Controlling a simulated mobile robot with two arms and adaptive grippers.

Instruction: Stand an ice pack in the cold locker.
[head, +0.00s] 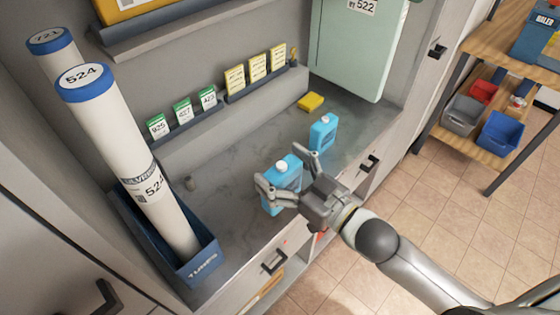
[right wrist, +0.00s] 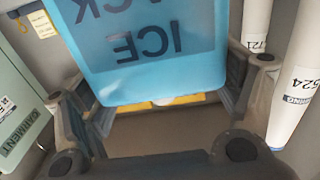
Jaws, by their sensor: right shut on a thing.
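My right gripper (head: 287,172) is shut on a blue ice pack (head: 283,188) with a white cap, one finger on each side. The pack is roughly upright near the counter's front edge; I cannot tell if its base touches the counter. In the right wrist view the pack's blue face (right wrist: 150,45) fills the upper middle, with its "ICE PACK" lettering upside down. A second blue ice pack (head: 323,133) stands on the counter further back and right, apart from the gripper. I cannot make out a cold locker for certain. My left gripper is not in view.
A blue bin (head: 190,272) with tall white tubes (head: 125,130) stands at the left. A pale green panel or box (head: 355,50) marked 522 is at the back right. A yellow block (head: 311,102) and small cards (head: 182,110) line the back. The middle counter (head: 225,165) is mostly clear.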

